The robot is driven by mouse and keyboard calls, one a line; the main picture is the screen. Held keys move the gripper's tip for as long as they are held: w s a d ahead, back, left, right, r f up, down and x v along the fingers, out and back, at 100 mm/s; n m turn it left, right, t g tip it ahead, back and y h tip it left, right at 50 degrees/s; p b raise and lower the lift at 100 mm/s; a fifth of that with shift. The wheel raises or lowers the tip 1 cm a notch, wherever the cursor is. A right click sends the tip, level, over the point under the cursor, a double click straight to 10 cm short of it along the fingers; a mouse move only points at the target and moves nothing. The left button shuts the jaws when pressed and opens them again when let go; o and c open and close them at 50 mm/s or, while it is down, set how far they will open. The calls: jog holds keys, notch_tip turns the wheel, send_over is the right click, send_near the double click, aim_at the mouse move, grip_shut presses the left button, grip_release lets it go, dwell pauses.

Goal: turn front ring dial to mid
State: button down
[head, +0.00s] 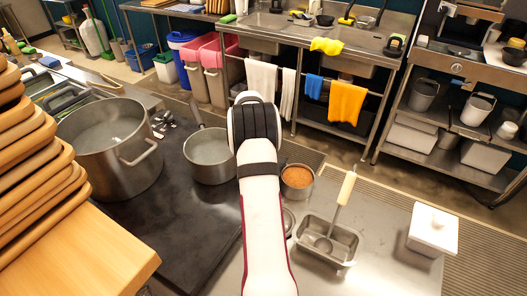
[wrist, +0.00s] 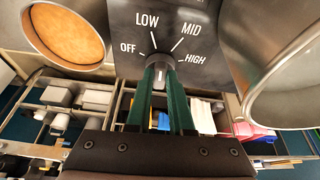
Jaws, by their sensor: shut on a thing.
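The dial (wrist: 159,64) sits on a dark panel (wrist: 168,22) marked OFF, LOW, MID and HIGH in the wrist view. My gripper (wrist: 160,82) has its two green fingers on either side of the dial's knob and is shut on it. The fingers hide part of the knob, and I cannot tell which mark it points to. In the head view my white arm covers the gripper and the dial.
A pot of orange-brown food (head: 297,177) stands right of my arm. A saucepan (head: 210,155) and a large pot (head: 115,150) stand left. A metal pan with a ladle (head: 340,245) and a white lidded box (head: 432,232) are at right. Wooden boards (head: 35,160) are stacked left.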

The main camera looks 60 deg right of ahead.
jog(key=m, duration=0.1)
jog(key=m+g, duration=0.1)
jog(key=m, duration=0.1)
jog(key=m+g, duration=0.1)
jog(key=m, duration=0.1)
jog(key=shift+w, duration=0.35)
jog(key=shift+m+y, duration=0.3)
jog(key=c, duration=0.8)
grip_release()
jog(key=v, duration=1.5)
jog(key=shift+a+r, duration=0.2)
jog(key=shift+r, duration=0.05)
jog(key=shift+w, duration=0.15)
